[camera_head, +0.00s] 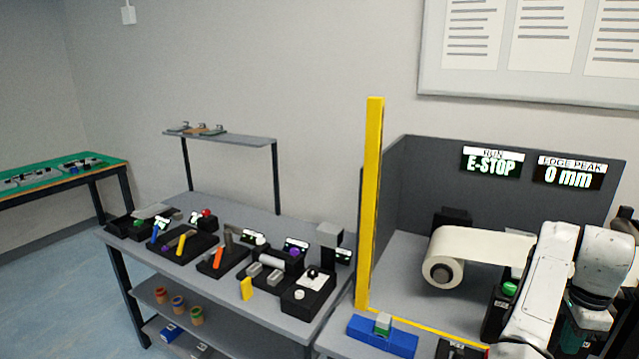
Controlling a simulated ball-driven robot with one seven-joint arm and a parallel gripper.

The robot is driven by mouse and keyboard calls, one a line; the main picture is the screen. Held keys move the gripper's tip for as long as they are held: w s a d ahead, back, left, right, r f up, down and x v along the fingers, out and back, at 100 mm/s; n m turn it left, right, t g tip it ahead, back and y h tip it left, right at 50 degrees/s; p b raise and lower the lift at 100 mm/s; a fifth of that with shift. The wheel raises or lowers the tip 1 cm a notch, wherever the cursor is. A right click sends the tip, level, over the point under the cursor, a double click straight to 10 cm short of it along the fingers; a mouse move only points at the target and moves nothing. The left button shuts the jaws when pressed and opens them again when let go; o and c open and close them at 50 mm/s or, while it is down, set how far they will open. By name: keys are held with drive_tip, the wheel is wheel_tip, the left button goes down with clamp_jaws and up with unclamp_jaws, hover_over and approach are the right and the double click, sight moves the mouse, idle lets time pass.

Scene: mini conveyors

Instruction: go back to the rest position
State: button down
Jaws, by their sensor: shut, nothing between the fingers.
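My white arm (560,268) rises from the bottom edge at the right and bends over near the white roll. Its far end turns down at the right edge of the view. My gripper's fingers do not show; the dark parts below the arm's end are too unclear to tell apart. The arm hides part of the web and of the machine behind it. A white roll (442,272) with its web stretching right stands in the grey-walled station (410,180). A display (491,164) there reads E-STOP, and another (568,174) reads 0 mm.
A yellow post (373,200) stands at the station's left edge. A blue block (382,336) and a green button (509,289) are near the arm. The left bench (250,217) carries several small devices. Open floor (60,290) lies left, before a green-topped table (105,160).

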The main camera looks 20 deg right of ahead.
drive_tip(key=s+a+f+n+h, duration=0.1)
drive_tip(key=s+a+f+n, duration=0.2)
drive_tip(key=a+f+n, duration=0.45)
drive_tip(key=s+a+f+n+h, duration=0.1)
drive_tip(key=s+a+f+n, duration=0.2)
drive_tip(key=a+f+n, duration=0.5)
drive_tip(key=s+a+n+y, duration=0.1)
drive_tip(key=s+a+n, duration=0.2)
drive_tip(key=a, duration=0.3)
drive_tip(key=s+a+f+n, duration=0.1)
drive_tip(key=s+a+n, duration=0.2)
drive_tip(key=a, duration=0.4)
drive_tip(key=s+a+f+n+t+y, duration=0.1)
drive_tip(key=s+a+n, duration=0.3)
drive_tip(key=a, duration=0.2)
drive_tip(key=shift+a+y, duration=0.3)
drive_tip(key=shift+a, duration=0.1)
